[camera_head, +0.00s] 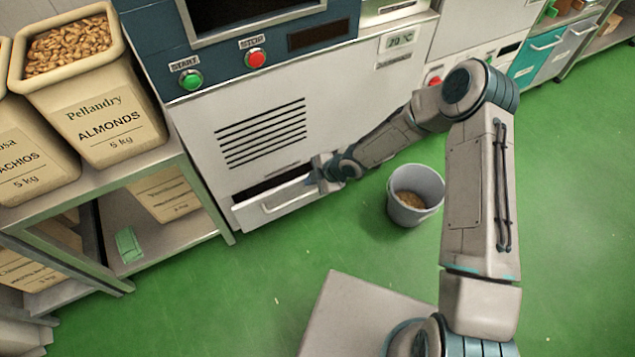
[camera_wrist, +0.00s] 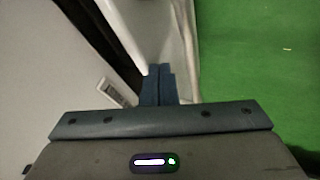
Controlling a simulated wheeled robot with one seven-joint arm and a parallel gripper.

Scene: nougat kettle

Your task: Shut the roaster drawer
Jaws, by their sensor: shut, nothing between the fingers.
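The roaster (camera_head: 255,125) is a white machine with a dark upper panel, a vent grille, a green START button and a red STOP button. Its low drawer (camera_head: 283,201) stands partly open, with a dark gap between its front and the body. My gripper (camera_head: 318,183) is at the right end of the drawer. In the wrist view the shut fingers (camera_wrist: 158,85) lie close together, empty, at the pale drawer (camera_wrist: 160,40). I cannot tell whether they touch it.
A grey bucket (camera_head: 413,194) with brown contents stands on the floor right of the drawer. A shelf unit (camera_head: 200,222) with sacks, including an almond sack (camera_head: 108,118), stands at the left. The green floor (camera_head: 235,290) before the drawer is clear.

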